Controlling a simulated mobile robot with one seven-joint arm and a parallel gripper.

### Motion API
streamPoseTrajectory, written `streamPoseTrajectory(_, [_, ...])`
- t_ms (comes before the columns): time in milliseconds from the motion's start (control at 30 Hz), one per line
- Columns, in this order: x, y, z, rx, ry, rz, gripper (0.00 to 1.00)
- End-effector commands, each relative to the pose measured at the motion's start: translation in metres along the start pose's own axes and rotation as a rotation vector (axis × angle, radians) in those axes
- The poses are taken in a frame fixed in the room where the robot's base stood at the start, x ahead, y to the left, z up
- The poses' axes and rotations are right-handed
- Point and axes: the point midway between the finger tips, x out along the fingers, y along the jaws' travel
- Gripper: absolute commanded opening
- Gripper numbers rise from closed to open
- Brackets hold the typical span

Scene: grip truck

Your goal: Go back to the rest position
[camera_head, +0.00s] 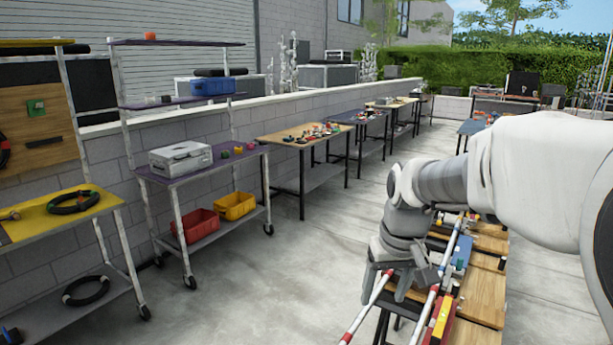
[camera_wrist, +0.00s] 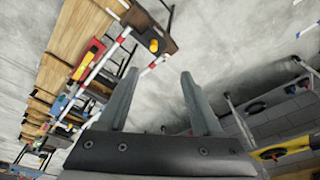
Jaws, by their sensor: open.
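My gripper (camera_head: 385,290) hangs at the left edge of the wooden bench (camera_head: 484,306) in the head view, with my arm reaching in from the right. In the wrist view its two fingers (camera_wrist: 158,75) are spread apart, with bare floor showing between them and nothing held. Red and white striped poles (camera_head: 370,307) lie close to the fingers in the head view. Part of a striped pole (camera_wrist: 105,55) also shows beyond the left finger in the wrist view. Whether the fingers touch any pole cannot be told.
A red tool (camera_head: 440,322) and small items crowd the bench. A yellow shelf cart (camera_head: 62,217) and a purple cart (camera_head: 196,168) with a grey toolbox (camera_head: 180,159) stand at left. More tables (camera_head: 299,138) line the wall. The concrete floor between (camera_head: 290,270) is clear.

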Motion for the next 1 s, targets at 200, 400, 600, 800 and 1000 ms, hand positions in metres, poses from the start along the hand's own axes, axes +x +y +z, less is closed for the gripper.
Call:
streamPoseTrajectory(200, [-0.043, -0.008, 0.051, 0.032, 0.094, 0.006, 0.67])
streamPoseTrajectory(400, [-0.065, -0.014, 0.1, 0.058, 0.177, 0.021, 0.67])
streamPoseTrajectory(600, [-0.072, -0.018, 0.144, 0.083, 0.251, 0.04, 0.67])
streamPoseTrajectory(800, [-0.071, -0.02, 0.167, 0.096, 0.291, 0.055, 0.65])
streamPoseTrajectory(1000, [-0.071, -0.02, 0.171, 0.1, 0.297, 0.057, 0.5])
